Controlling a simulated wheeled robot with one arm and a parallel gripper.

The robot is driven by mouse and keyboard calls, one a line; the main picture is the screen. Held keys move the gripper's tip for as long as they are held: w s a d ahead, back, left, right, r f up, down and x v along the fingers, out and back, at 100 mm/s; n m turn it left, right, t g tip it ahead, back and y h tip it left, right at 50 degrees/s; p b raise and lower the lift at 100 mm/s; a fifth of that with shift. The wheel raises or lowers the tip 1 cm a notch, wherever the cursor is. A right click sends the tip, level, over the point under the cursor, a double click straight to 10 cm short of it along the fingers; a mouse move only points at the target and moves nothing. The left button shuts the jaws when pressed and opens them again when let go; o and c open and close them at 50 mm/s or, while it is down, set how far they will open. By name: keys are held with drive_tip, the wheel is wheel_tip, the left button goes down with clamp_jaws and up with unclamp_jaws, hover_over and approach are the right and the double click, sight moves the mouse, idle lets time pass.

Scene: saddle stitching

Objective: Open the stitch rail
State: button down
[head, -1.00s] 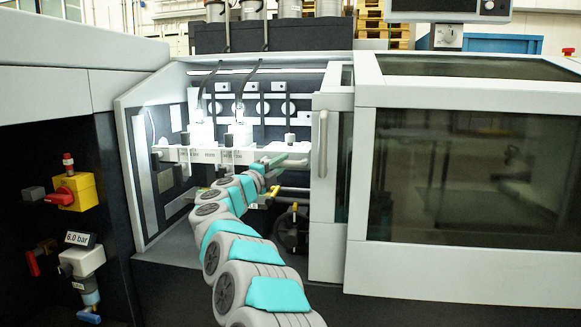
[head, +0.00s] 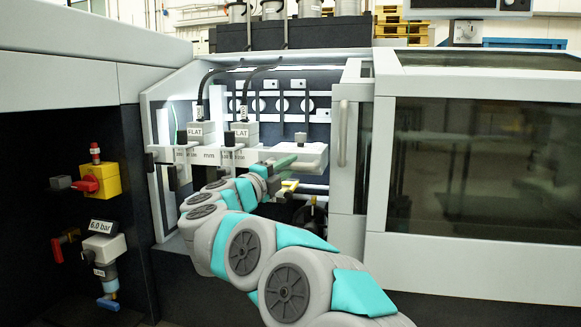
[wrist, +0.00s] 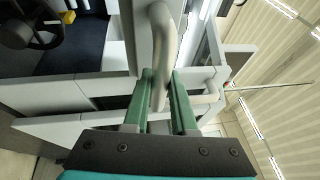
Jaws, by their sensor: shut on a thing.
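The stitch rail (head: 222,156) is a pale horizontal beam with scale marks, standing out from the machine's lit bay in the head view. Two white stitch heads (head: 202,134) marked FLAT sit on it, with black cables running up. My gripper (head: 285,162) is at the right part of the rail, its green fingers partly hiding the front there. In the wrist view, the green fingers of my gripper (wrist: 167,90) are closed around a grey bar handle (wrist: 163,55). Its joint with the rail is hard to see.
The glazed cover door (head: 470,170) stands just right of the bay, with a vertical handle (head: 342,133). A yellow switch box (head: 100,180) and a 6.0 bar air unit (head: 103,245) are at the left. A black handwheel (wrist: 30,25) shows in the wrist view.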

drive_tip(key=shift+s, duration=0.2)
drive_tip(key=c, duration=0.7)
unclamp_jaws()
drive_tip(key=shift+a, duration=0.1)
drive_tip(key=shift+p+v, duration=0.35)
drive_tip(key=shift+v, duration=3.55)
